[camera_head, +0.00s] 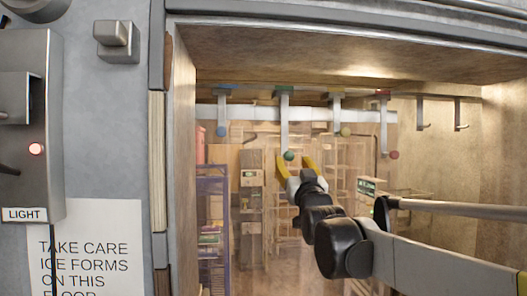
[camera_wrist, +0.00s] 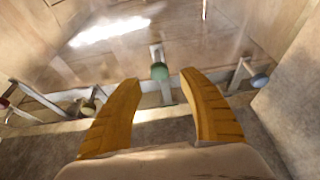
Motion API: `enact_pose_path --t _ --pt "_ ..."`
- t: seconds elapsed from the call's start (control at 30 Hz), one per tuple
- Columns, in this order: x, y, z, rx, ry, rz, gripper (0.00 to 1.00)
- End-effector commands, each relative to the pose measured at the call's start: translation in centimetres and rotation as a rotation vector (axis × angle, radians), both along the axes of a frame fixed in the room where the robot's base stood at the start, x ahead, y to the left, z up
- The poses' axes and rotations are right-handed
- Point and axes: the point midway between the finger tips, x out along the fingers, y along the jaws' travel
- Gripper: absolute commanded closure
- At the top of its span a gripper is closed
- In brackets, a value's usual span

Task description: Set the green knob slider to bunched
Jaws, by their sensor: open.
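In the wrist view the green knob (camera_wrist: 159,71) shows just past and between my fingertips. My gripper (camera_head: 296,160) has yellow fingers spread on either side of the knob; it also shows in the wrist view (camera_wrist: 160,80). Its fingers are open, and I see no clear contact with the knob. Strips, apparently a clear curtain, hang below the rail, and I cannot make out their edges well.
A blue knob (camera_head: 221,131) hangs to the left, a yellow knob (camera_head: 346,131) and a red knob (camera_head: 394,155) to the right. Shelving shows behind. A light switch box (camera_head: 30,150) is at the left.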

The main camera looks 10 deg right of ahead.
Motion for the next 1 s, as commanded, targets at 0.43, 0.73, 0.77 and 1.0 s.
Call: enact_pose_path --t 0.43,0.73,0.77,1.0 --pt "4.5 0.0 1.9 0.0 0.001 0.0 0.51" --pt "4.5 0.0 1.9 0.0 0.001 0.0 0.77" --pt "4.5 0.0 1.9 0.0 0.001 0.0 0.86" --pt "4.5 0.0 1.9 0.0 0.001 0.0 1.0"
